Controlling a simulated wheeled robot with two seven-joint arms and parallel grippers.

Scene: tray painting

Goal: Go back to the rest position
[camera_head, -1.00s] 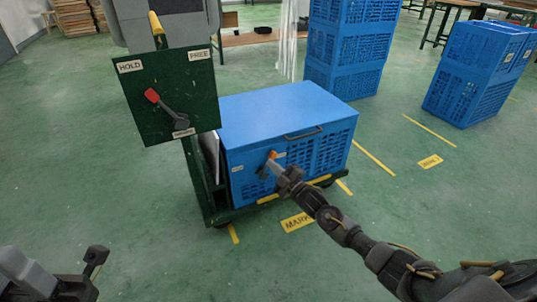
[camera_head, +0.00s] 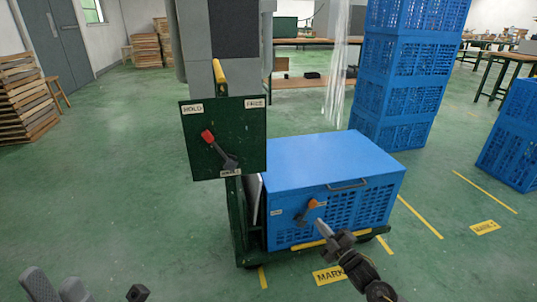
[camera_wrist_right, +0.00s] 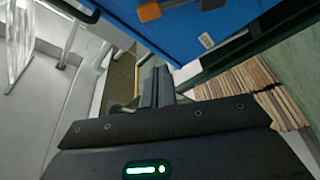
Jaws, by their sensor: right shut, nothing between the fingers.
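My right gripper (camera_head: 321,226) is shut and empty in front of the blue crate (camera_head: 330,155), just below its orange-tipped latch (camera_head: 313,204). In the right wrist view the two dark fingers (camera_wrist_right: 157,88) are together, with nothing between them. The latch (camera_wrist_right: 150,11) shows there at the top edge, clear of the fingertips. My left gripper (camera_head: 138,293) is only partly in view at the bottom left edge, far from the crate. Whether it is open or shut cannot be seen.
The crate sits on a dark green cart (camera_head: 240,240). A green panel (camera_head: 222,150) with a red-tipped lever (camera_head: 215,145), marked HOLD and FREE, stands left of the crate. Stacked blue crates (camera_head: 415,75) stand behind right. Green floor (camera_head: 120,200) is clear at left.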

